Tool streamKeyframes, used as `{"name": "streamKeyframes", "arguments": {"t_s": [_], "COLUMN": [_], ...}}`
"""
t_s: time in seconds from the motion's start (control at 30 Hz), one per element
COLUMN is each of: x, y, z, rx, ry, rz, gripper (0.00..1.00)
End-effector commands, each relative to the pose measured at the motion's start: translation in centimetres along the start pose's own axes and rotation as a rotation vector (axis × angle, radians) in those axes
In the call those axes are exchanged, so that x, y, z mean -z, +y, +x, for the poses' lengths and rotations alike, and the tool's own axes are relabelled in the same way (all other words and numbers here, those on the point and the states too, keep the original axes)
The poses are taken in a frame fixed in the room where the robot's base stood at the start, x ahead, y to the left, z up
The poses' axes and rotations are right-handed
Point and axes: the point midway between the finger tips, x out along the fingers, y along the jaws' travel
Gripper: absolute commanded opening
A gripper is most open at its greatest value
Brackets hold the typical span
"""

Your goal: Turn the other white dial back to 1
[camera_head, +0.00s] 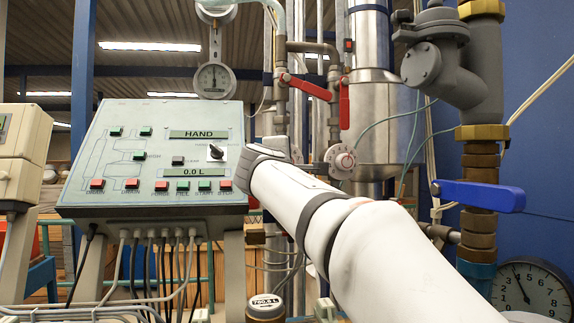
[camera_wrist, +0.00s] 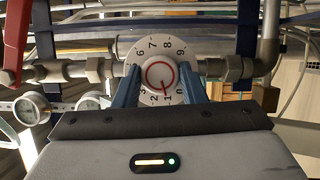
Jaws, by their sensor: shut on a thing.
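In the wrist view a white dial (camera_wrist: 148,52) with black digits and a red ring faces me. Its red pointer points down at or very near the 1. My gripper (camera_wrist: 160,88) is shut on this dial, with one blue finger on each side of its lower half. In the head view my gripper's fingers are hidden behind the end of my arm, beside the control panel's right edge. A white dial with red marks (camera_head: 342,160) shows just right of my arm there. I cannot tell whether it is the held one.
The grey control panel (camera_head: 100,150) reads HAND and 0.0 L and stands left of my arm. Red levers (camera_head: 344,103) hang above the arm. A blue-handled valve (camera_head: 480,195) is at the right. In the wrist view pipe fittings (camera_wrist: 240,68) flank the dial and round gauges (camera_wrist: 30,108) sit lower left.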

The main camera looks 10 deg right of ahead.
Motion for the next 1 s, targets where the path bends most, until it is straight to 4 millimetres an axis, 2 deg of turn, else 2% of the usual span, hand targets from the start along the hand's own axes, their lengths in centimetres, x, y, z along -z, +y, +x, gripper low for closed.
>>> {"name": "streamKeyframes", "arguments": {"t_s": [0.1, 0.13, 0.37, 0.67, 0.77, 1.0], "x": [0.0, 0.0, 0.0, 0.0, 0.1, 0.1], "y": [-0.2, -0.2, -0.1, 0.0, 0.0, 0.0], "z": [0.1, 0.1, 0.0, -0.3, -1.4, -5.6], "rx": [0.004, 0.004, 0.002, 0.0, 0.0, 0.0], "ry": [-0.001, -0.001, 0.0, 0.001, 0.002, 0.003], "rz": [0.0, 0.0, 0.001, 0.001, 0.002, 0.001], "gripper": [0.15, 0.39, 0.58, 0.59, 0.59, 0.59]}}
